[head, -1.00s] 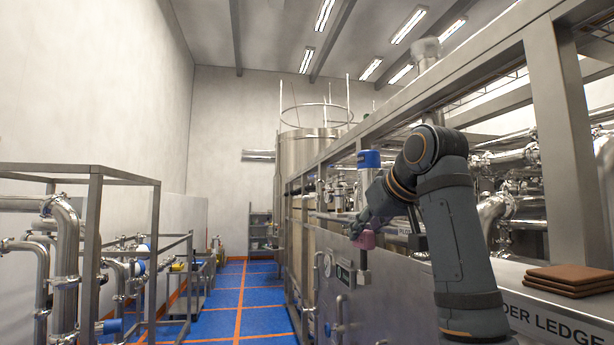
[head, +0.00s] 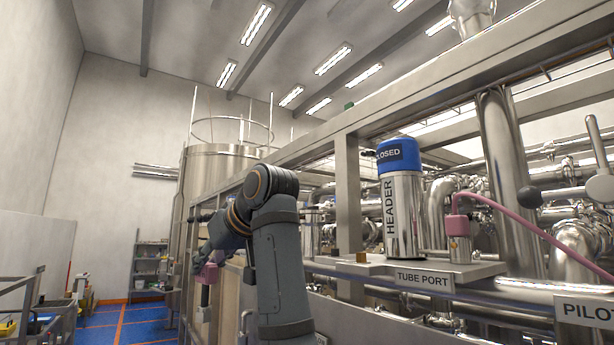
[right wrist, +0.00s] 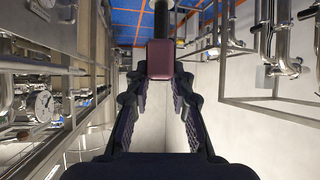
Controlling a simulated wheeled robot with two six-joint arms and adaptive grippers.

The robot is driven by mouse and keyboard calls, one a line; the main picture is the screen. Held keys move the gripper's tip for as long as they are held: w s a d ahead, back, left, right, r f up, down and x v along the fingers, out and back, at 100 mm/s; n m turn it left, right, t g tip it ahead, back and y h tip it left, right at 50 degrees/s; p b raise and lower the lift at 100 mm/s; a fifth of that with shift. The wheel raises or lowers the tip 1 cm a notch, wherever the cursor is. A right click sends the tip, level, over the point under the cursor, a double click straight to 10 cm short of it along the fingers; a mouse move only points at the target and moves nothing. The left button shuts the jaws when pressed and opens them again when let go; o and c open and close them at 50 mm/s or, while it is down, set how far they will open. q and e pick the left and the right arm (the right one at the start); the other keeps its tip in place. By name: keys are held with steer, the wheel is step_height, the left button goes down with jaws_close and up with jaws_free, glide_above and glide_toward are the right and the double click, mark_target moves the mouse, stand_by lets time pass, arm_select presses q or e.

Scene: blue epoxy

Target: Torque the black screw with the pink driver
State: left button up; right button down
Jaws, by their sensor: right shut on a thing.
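My right gripper (head: 206,262) is shut on the pink driver (head: 207,273), which sticks out below the fingers at the lower left of the head view. In the right wrist view, the pink driver (right wrist: 160,60) sits between the fingertips of the same gripper (right wrist: 160,75), with a dark shaft running beyond it. The driver is held in the air, apart from the frame as far as I can see. I cannot make out the black screw in either view. My left gripper is not in view.
A blue-capped steel header (head: 404,215) stands on a shelf marked TUBE PORT (head: 424,279). Beside it is a pink fitting (head: 457,226) with a pink hose. Steel pipes and beams crowd the right. Open blue floor (head: 100,317) shows at the lower left.

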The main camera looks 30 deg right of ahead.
arm_select(q)
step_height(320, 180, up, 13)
steer(key=p, duration=1.1)
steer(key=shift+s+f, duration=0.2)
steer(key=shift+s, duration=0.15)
arm_select(e)
steer(key=s+d+r+m+h, duration=0.2)
steer(key=d+r+m+h, duration=0.1)
steer(key=d+r, duration=0.7)
steer(key=s+d+r+m+h, duration=0.3)
steer(key=d+r, duration=0.7)
steer(key=d, duration=0.5)
steer(key=shift+s+d+m+h, duration=0.15)
steer(key=shift+s+m+h, duration=0.2)
steer(key=shift+m+h, duration=0.35)
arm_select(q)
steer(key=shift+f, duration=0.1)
arm_select(e)
steer(key=shift+w, duration=0.1)
arm_select(q)
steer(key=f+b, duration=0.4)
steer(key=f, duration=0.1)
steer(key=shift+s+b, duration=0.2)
steer(key=shift+b, duration=0.15)
arm_select(e)
step_height(320, 180, down, 6)
steer(key=shift+r, duration=0.2)
